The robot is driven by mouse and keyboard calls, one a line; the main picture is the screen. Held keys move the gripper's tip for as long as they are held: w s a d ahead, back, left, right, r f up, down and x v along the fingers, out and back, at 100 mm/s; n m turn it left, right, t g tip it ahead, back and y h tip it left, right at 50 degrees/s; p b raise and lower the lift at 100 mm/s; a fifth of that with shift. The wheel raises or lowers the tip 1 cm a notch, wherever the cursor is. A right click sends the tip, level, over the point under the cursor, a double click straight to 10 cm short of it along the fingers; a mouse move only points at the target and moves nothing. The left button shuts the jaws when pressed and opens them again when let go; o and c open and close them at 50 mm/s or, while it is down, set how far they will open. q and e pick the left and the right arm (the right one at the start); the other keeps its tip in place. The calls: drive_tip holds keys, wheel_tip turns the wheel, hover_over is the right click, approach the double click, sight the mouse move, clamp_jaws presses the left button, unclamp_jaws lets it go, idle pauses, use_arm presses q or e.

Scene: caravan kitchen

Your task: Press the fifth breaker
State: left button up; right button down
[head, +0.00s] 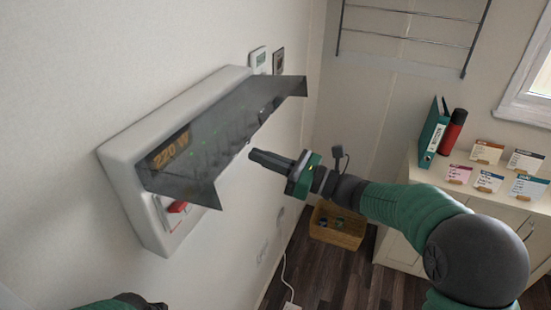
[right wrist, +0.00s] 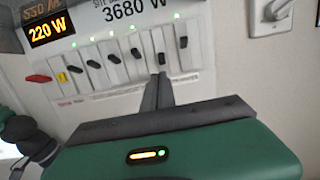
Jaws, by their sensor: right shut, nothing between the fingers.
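The breaker box (head: 120,155) is white and fixed to the left wall, with a dark see-through cover (head: 215,125) tilted up over its front. In the right wrist view a row of black breaker levers shows on the panel. The fifth breaker lever from the left (right wrist: 161,58) sits lower in its slot than its neighbours, the fourth (right wrist: 136,53) and sixth (right wrist: 183,42). My right gripper (head: 252,154) is shut and empty; in the right wrist view its fingertips (right wrist: 158,78) are just below the fifth lever. I cannot tell whether they touch it.
A red switch (head: 178,207) is at the box's lower left. An orange display (right wrist: 50,30) reads 220 W. A thermostat (head: 258,58) is on the wall behind. A cabinet (head: 425,175) with a green binder (head: 433,135) and cards stands right. A wicker basket (head: 338,228) is on the floor.

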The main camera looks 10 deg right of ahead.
use_arm(q)
drive_tip(key=w+d+p+v, duration=0.1)
drive_tip(key=w+p+v, duration=0.1)
drive_tip(key=p+v, duration=0.8)
drive_tip(key=w+r+p+v, duration=0.1)
drive_tip(key=w+p+v, duration=0.1)
drive_tip(key=p+v, duration=0.7)
drive_tip(key=shift+w+d+r+p, duration=0.3)
drive_tip(key=shift+d+r+p, duration=0.05)
drive_tip(key=shift+r+p, duration=0.1)
use_arm(e)
drive_tip(key=r+g+h, duration=0.1)
drive_tip(key=r+h, duration=0.1)
drive_tip(key=h, duration=0.1)
drive_tip(key=w+r+g+h, duration=0.1)
drive_tip(key=r+g+h, duration=0.1)
drive_tip(key=r+h, duration=0.1)
drive_tip(key=shift+w+a+g, duration=0.15)
drive_tip(key=shift+w+g, duration=0.05)
drive_tip(key=shift+g, duration=0.1)
